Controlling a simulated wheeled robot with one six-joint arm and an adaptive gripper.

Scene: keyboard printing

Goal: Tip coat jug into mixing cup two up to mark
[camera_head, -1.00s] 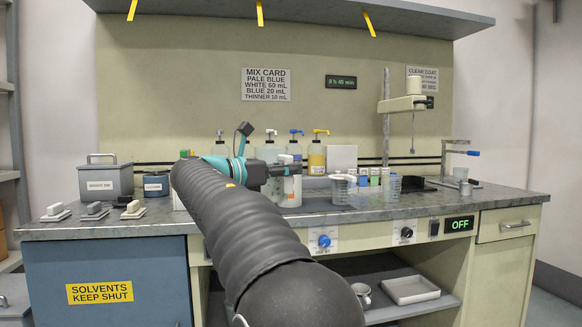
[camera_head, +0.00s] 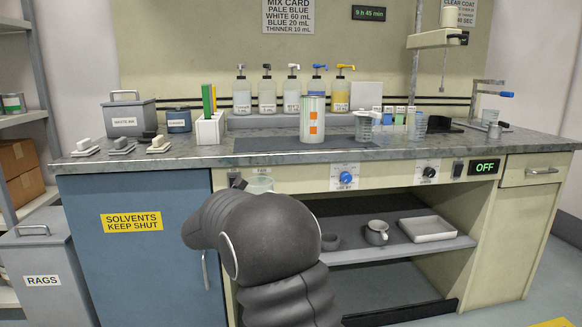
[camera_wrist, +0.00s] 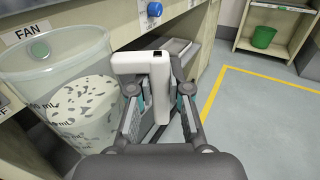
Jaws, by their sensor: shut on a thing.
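My gripper (camera_wrist: 160,100) is shut on a white handle (camera_wrist: 143,64) in the wrist view. Beside it is a clear vessel (camera_wrist: 92,55) with mL marks and a pale, dark-flecked content, seemingly the jug that belongs to this handle. In the head view a clear vessel (camera_head: 260,184) shows just above my arm, in front of the bench's fan control; my gripper is hidden there. Two clear measuring cups, a left one (camera_head: 364,128) and a right one (camera_head: 417,127), stand on the bench. I cannot read which is mixing cup two.
A tall container with an orange label (camera_head: 312,130) stands left of the cups. Pump bottles (camera_head: 267,98) line the back. A stand (camera_head: 436,39) rises behind the cups. The bench edge (camera_head: 440,150) lies before the cups.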

